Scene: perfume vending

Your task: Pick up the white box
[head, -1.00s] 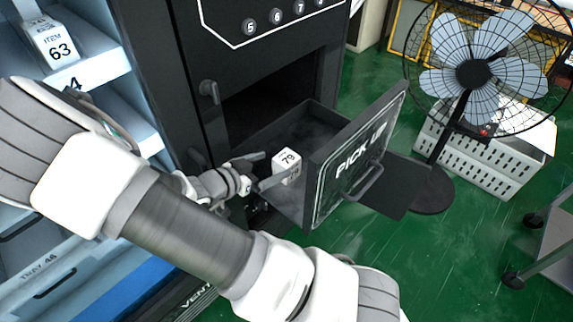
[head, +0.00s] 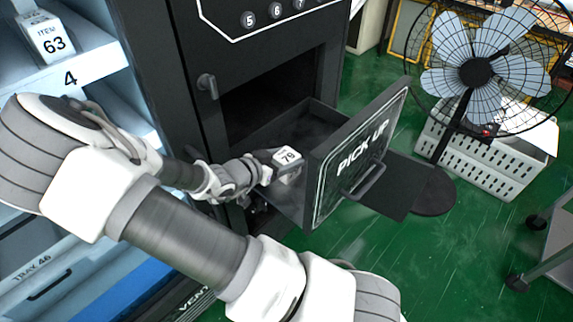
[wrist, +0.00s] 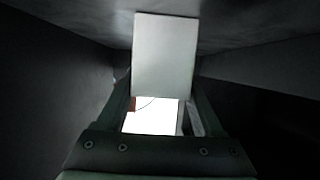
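The white box (head: 289,158), marked 79, stands in the open black pick-up drawer (head: 332,166), close to the inside of its front panel. My gripper (head: 272,166) reaches into the drawer from the left, right at the box. In the wrist view the white box (wrist: 165,55) shows a plain pale face at top centre. My gripper's fingers (wrist: 163,88) are apart, one at each side of the box's lower part; whether they touch it is not clear. The box's lower part is partly hidden by my gripper in the head view.
The drawer's dark walls (wrist: 60,80) rise close on both sides of my gripper. The black machine body (head: 170,60) stands behind. A shelf with a box marked 63 (head: 46,40) is at left. A fan (head: 476,75) and a white crate (head: 490,150) stand at right on green floor.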

